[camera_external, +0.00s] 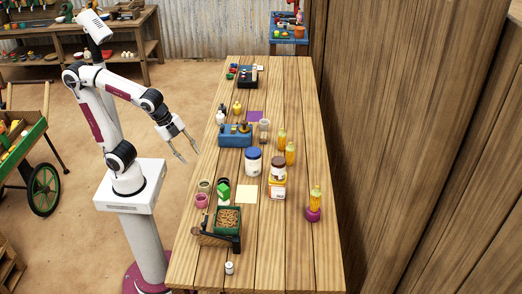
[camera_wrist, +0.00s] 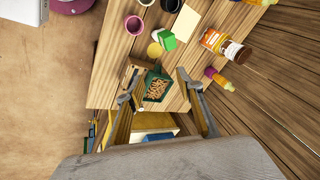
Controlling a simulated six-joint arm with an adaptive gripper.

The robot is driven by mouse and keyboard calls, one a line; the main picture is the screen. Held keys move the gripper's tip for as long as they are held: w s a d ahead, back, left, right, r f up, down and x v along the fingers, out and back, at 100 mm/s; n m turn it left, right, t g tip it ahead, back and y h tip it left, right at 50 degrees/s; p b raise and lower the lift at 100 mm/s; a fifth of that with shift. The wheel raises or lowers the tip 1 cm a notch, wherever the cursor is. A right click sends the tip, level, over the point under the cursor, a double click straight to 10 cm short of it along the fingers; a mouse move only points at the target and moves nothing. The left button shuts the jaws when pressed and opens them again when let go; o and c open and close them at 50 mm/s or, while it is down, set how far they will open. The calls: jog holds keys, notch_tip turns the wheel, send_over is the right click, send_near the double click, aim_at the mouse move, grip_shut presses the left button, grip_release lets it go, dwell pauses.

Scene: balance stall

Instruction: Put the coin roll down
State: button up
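My gripper (camera_external: 188,152) hangs over the left edge of the wooden table, with its two fingers spread apart. In the wrist view, the gripper (camera_wrist: 158,88) also shows a wide gap between its fingers, and I see nothing held there. I cannot make out a coin roll for sure in either view.
The table (camera_external: 285,100) holds a green tray of small brown pieces (camera_external: 238,212), a blue box with items on it (camera_external: 228,140), jars (camera_external: 253,168) and yellow bottles (camera_external: 290,158). The right strip is mostly clear. A wooden wall (camera_external: 400,130) rises at right.

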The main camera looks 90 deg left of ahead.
jog(key=s+a+f+n, duration=0.1)
jog(key=s+a+n, duration=0.4)
jog(key=s+n, duration=0.5)
jog(key=shift+s+a+f+t, duration=0.15)
jog(key=shift+s+f+t, duration=0.05)
jog(key=shift+s+t, duration=0.1)
dwell(0.9)
